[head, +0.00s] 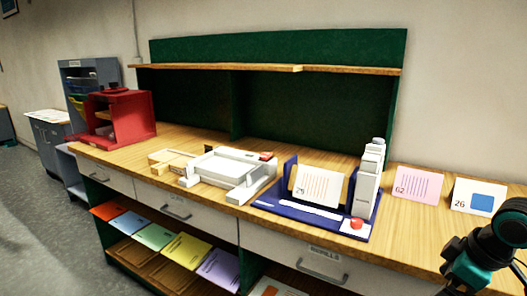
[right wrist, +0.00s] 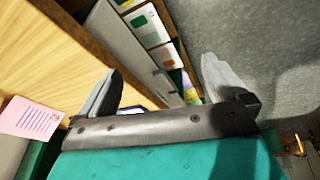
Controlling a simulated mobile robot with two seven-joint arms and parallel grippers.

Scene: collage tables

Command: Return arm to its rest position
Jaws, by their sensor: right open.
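My right gripper (right wrist: 160,78) is open in the right wrist view, its two pale fingers wide apart with nothing between them. It hangs over the front edge of the wooden counter, with drawer fronts and floor beyond. In the head view, part of my right arm shows at the lower right, dark with teal parts, in front of the counter (head: 420,235); its fingers cannot be made out there. My left gripper is in neither view.
On the counter stand a red press (head: 125,115), a white device (head: 225,168), a blue stand (head: 270,205) holding a card (head: 318,187), a pink card (head: 418,184) and a white card (head: 478,196). Coloured folders (head: 185,250) fill a lower shelf. Open floor (head: 50,220) lies at left.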

